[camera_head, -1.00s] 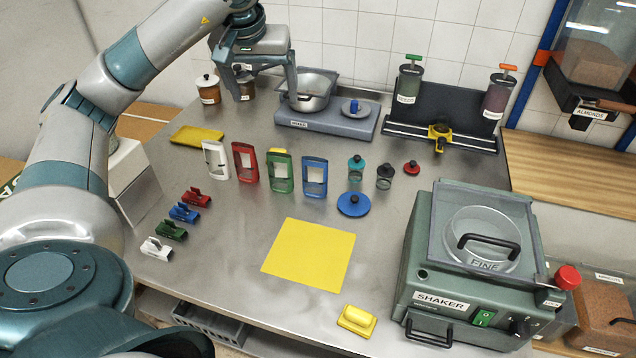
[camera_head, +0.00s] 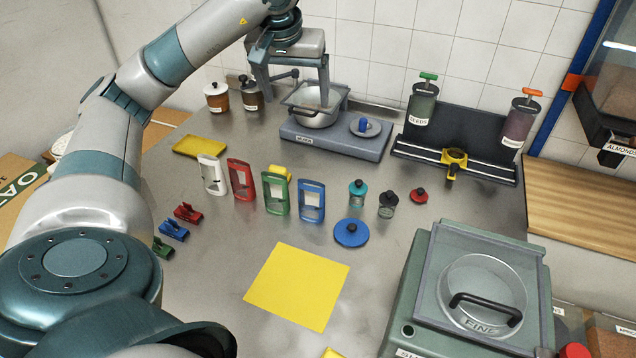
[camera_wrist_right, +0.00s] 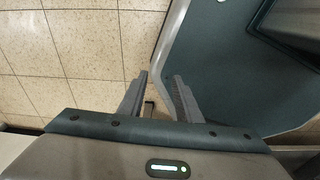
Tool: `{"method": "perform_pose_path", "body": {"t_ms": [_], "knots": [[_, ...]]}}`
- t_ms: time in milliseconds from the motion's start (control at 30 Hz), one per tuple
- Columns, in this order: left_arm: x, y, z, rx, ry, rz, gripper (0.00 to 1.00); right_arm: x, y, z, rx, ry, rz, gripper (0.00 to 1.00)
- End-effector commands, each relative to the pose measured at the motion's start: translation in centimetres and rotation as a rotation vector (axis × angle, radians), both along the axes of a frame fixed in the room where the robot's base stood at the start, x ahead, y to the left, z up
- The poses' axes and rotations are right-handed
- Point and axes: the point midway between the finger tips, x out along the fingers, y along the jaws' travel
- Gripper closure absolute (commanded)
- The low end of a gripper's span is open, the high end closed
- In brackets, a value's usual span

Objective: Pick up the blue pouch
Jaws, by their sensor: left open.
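The blue pouch (camera_head: 311,201) stands upright on the steel table in the head view, a flat blue piece with a clear window. It is at the right end of a row with a white pouch (camera_head: 213,175), a red pouch (camera_head: 241,180) and a green pouch (camera_head: 277,193). My left gripper (camera_head: 296,103) is open, fingers pointing down, beyond the row and in front of the metal bowl in the picture. Nothing shows between its fingers. My right gripper (camera_wrist_right: 161,80) shows in the right wrist view with its fingertips apart and empty, over the floor.
A small teal jar (camera_head: 357,194) and a blue lid (camera_head: 351,233) are right of the blue pouch. A yellow mat (camera_head: 297,286) lies in front. The shaker machine (camera_head: 430,280) fills the right front.

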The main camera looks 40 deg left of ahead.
Motion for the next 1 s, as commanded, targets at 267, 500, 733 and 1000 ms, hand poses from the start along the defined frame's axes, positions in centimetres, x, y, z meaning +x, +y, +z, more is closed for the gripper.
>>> {"method": "perform_pose_path", "body": {"t_ms": [267,500,733,1000], "knots": [[0.0,0.0,-1.0,0.0,0.0,0.0,0.16,0.8,0.2,-0.7,0.001,-0.006,-0.002,0.69],[0.0,0.0,-2.5,0.0,0.0,0.0,0.16,2.2,0.4,-1.7,0.004,-0.015,-0.005,0.69],[0.0,0.0,-5.1,0.0,0.0,0.0,0.16,4.6,0.9,-3.2,0.007,-0.029,-0.009,0.69],[0.0,0.0,-10.7,0.0,0.001,0.0,0.16,9.4,1.9,-5.6,0.015,-0.062,-0.019,0.69]]}}
